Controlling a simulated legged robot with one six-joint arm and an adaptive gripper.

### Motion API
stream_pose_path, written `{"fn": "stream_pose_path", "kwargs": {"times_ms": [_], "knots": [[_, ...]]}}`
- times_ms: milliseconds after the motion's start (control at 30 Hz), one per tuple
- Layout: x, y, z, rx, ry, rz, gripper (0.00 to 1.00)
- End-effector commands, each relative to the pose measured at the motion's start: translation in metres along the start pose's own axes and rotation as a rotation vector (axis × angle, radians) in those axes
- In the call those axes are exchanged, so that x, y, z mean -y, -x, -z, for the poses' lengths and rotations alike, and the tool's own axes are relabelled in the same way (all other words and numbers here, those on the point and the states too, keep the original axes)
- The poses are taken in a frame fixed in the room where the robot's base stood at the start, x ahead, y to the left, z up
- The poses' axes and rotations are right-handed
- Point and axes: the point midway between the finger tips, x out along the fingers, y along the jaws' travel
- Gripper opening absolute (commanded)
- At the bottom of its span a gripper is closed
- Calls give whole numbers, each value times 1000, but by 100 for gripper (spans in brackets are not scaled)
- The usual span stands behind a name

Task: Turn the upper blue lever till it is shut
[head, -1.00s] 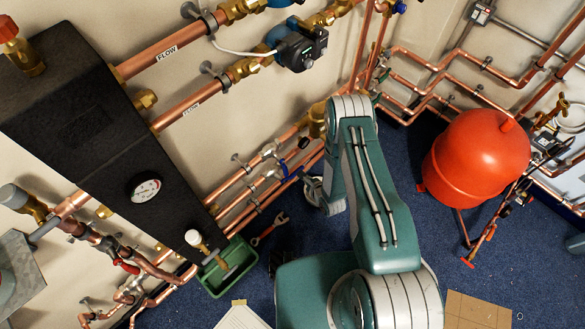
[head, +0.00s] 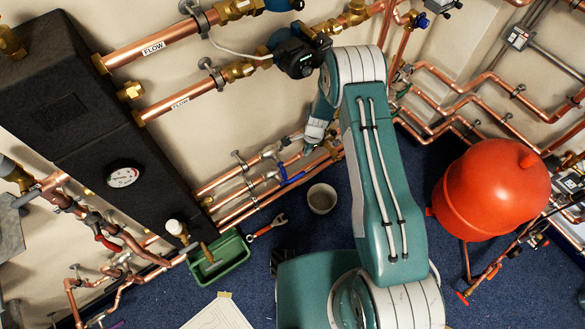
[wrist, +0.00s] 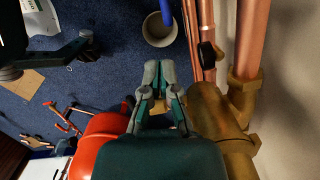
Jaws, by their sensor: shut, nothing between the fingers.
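In the head view a blue lever (head: 292,179) sits on the copper pipes low on the wall, left of my gripper. I cannot tell for sure whether it is the upper one. In the wrist view a blue bar (wrist: 166,12) shows at the top edge, beyond my fingertips. My gripper (wrist: 157,72) is shut and empty, apart from that bar. In the head view my gripper (head: 322,143) is small and partly hidden by my arm, close to the pipes and right of the lever.
A pale bucket (head: 322,198) stands on the blue floor, near a red wrench (head: 267,226) and a green tray (head: 220,260). A red tank (head: 492,190) stands at right. In the wrist view, a brass fitting (wrist: 215,115) and copper pipes (wrist: 250,45) are close on the right.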

Motion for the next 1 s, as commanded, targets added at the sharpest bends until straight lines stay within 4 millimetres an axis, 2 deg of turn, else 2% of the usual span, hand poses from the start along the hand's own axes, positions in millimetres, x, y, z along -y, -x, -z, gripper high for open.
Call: {"fn": "stream_pose_path", "kwargs": {"times_ms": [67, 167, 700, 833, 1000], "knots": [[1, 2, -4, 13, 16, -10, 0], [1, -6, -5, 14, 19, -13, 0], [-2, -98, -4, 15, 17, -12, 0], [-1, -102, -25, 13, 21, -9, 0], [-1, -106, -40, 13, 18, -10, 0]]}}
